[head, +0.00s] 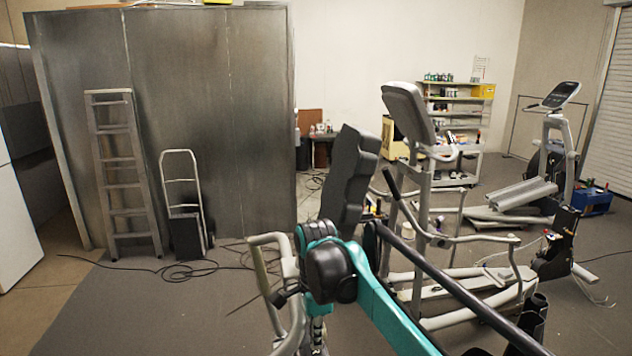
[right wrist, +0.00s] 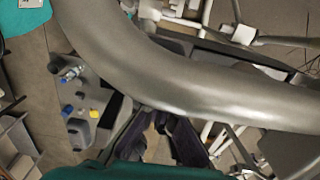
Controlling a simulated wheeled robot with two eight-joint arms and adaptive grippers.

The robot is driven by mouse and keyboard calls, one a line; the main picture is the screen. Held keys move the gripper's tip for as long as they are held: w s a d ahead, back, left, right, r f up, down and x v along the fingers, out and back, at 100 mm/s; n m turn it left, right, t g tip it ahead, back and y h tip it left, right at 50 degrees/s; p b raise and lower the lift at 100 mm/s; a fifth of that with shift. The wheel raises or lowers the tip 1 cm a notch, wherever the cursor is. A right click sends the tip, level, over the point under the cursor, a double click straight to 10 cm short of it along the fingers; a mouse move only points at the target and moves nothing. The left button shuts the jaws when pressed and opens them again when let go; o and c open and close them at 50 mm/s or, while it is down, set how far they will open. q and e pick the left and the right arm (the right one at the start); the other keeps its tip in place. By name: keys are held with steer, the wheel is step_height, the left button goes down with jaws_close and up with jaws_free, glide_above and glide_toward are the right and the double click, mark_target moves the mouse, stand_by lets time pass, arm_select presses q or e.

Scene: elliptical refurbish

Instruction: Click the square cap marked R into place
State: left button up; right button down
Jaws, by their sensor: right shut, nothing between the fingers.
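My right arm comes in from the lower right in the head view, teal with a black wrist. My right gripper (head: 318,338) hangs below that wrist, small and partly cut off by the bottom edge. In the right wrist view its dark fingers (right wrist: 160,125) show at the bottom, partly behind a thick grey curved tube (right wrist: 185,75). They are shut on nothing. A grey tray-like part (right wrist: 88,105) with blue and yellow knobs lies left of the fingers. I cannot make out a square cap marked R in either view. My left gripper is not in view.
A pale curved handle (head: 268,240) stands close left of my wrist. An elliptical machine with a grey console (head: 407,112) stands behind my arm. Another machine (head: 555,130) is at the right. A ladder (head: 122,175) and hand truck (head: 182,200) lean at the left, with cables on the floor.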

steer(key=shift+f, duration=0.2)
stand_by(0.5)
steer(key=shift+f+b, duration=0.5)
steer(key=shift+f, duration=0.05)
steer(key=shift+r+p, duration=2.6)
steer(key=shift+r, duration=1)
